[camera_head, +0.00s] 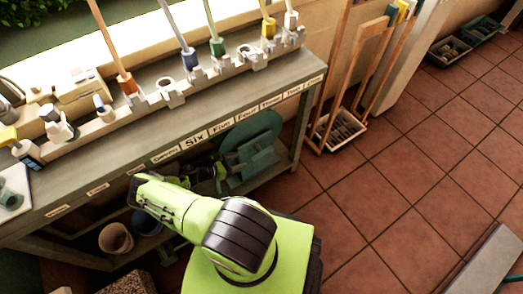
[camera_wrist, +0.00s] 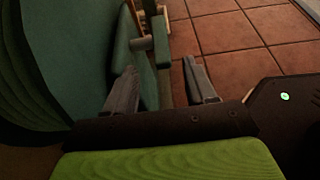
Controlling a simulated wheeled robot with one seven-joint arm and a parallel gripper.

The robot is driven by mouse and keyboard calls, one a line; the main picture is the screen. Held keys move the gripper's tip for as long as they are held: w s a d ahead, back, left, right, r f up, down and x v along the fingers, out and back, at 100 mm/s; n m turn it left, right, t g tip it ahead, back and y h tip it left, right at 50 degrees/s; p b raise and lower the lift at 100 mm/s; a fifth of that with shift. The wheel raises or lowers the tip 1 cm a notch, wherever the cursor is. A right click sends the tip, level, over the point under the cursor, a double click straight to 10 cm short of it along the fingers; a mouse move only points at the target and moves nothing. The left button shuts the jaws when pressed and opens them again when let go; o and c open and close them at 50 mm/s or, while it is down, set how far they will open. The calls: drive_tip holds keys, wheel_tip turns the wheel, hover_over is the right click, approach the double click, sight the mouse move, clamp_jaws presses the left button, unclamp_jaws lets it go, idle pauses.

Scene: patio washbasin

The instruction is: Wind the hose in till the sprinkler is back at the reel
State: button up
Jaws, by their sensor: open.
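The hose reel (camera_head: 250,150), a teal-green disc, stands under the bench in the head view. Its large green side (camera_wrist: 60,50) fills the left of the wrist view. A green upright bar (camera_wrist: 161,40), perhaps the reel's crank handle, stands beyond my fingertips, roughly between them in the picture. My gripper (camera_wrist: 160,82) is open, with its two grey fingers apart and nothing seen held between them. In the head view my arm reaches under the bench beside the reel, and the fingers are hard to make out. I cannot identify the sprinkler in either view.
The bench (camera_head: 225,108) has a labelled front edge and a rack of upright tools above. Pots (camera_head: 116,238) sit on its lower shelf. A wooden tool stand (camera_head: 338,130) is to the right. A grey slab (camera_head: 485,265) lies at bottom right. The tiled floor (camera_head: 400,190) between is clear.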

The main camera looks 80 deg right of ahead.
sight(260, 154)
drive_tip(key=b+x, duration=0.3)
drive_tip(key=x, duration=1)
drive_tip(key=shift+s+d+f, duration=0.1)
drive_tip(key=shift+d+f, duration=0.15)
drive_tip(key=shift+c, duration=0.3)
clamp_jaws()
